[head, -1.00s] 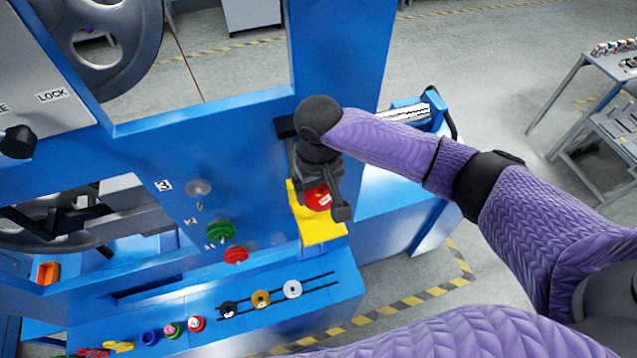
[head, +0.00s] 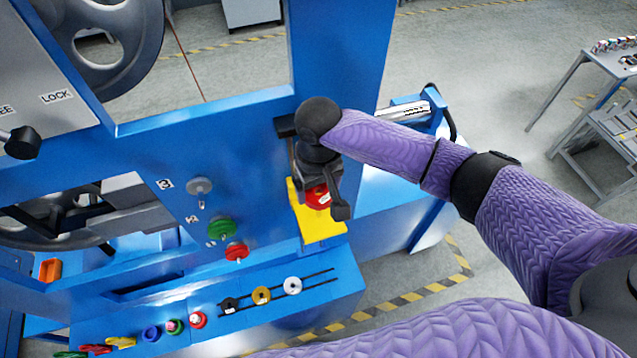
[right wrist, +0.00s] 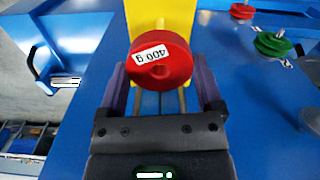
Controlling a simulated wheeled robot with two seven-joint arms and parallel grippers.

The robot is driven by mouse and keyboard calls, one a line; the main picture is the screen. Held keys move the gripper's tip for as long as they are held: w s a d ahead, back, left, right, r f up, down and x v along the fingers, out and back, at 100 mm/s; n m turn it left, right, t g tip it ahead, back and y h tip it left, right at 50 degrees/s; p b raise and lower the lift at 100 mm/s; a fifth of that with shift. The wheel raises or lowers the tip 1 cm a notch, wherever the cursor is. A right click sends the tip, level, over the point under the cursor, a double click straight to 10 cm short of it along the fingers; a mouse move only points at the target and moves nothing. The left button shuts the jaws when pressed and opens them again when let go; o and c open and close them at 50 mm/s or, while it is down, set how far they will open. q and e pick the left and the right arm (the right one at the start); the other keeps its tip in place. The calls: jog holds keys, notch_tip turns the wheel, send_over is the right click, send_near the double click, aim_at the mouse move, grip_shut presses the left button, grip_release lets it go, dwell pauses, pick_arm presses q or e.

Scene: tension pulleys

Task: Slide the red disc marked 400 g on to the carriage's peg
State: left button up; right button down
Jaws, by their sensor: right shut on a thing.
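The red disc marked 400 g (right wrist: 160,62) sits between the two fingers of my right gripper (right wrist: 160,80), which is shut on it. Its white label faces the wrist camera, and a dark hole shows in its face. The disc also shows in the head view (head: 318,197), partly covered by my right gripper (head: 325,195). The yellow carriage (head: 322,229) is right behind and below the disc; it also shows in the right wrist view (right wrist: 181,16). A short pale rod shows just above the disc there; I cannot tell whether the disc is around the peg. My left gripper is not in view.
A green disc (head: 221,229) and a red disc (head: 237,251) hang on the blue panel to the left. Small weights, including a gold one (head: 261,295), stand on the blue ledge below. A blue upright (head: 345,60) stands behind my right wrist.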

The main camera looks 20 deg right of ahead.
aim_at(319, 215)
jog(key=shift+f+b, duration=0.35)
jog(key=shift+f, duration=1)
jog(key=shift+p, duration=0.45)
jog(key=shift+f, duration=0.2)
jog(key=shift+f+b, duration=0.7)
jog(key=shift+f, duration=0.65)
